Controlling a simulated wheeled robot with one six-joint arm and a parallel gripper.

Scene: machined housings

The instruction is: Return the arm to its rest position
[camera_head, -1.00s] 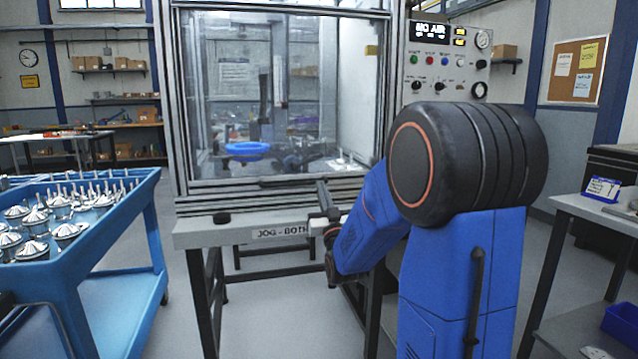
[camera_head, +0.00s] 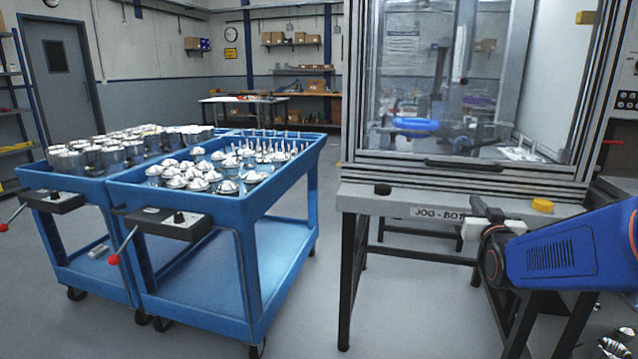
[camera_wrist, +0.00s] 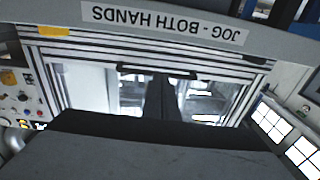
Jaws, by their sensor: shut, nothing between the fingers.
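My blue arm (camera_head: 575,250) enters at the right edge of the head view. My gripper (camera_head: 480,207) is a small dark shape beyond the arm's end, in front of the machine table's front edge. In the wrist view my gripper (camera_wrist: 160,98) is a dark narrow form with its fingers together and nothing held. The wrist view shows the machine front upside down, with the label "JOG - BOTH HANDS" (camera_wrist: 165,24) at the top. Whether the gripper touches the table edge cannot be told.
The glazed machine (camera_head: 440,110) stands on a table with a black button (camera_head: 383,190) and a yellow button (camera_head: 542,205). A blue ring (camera_head: 415,124) is inside. Two blue carts (camera_head: 285,190) carrying metal parts stand at the left. Floor between carts and table is clear.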

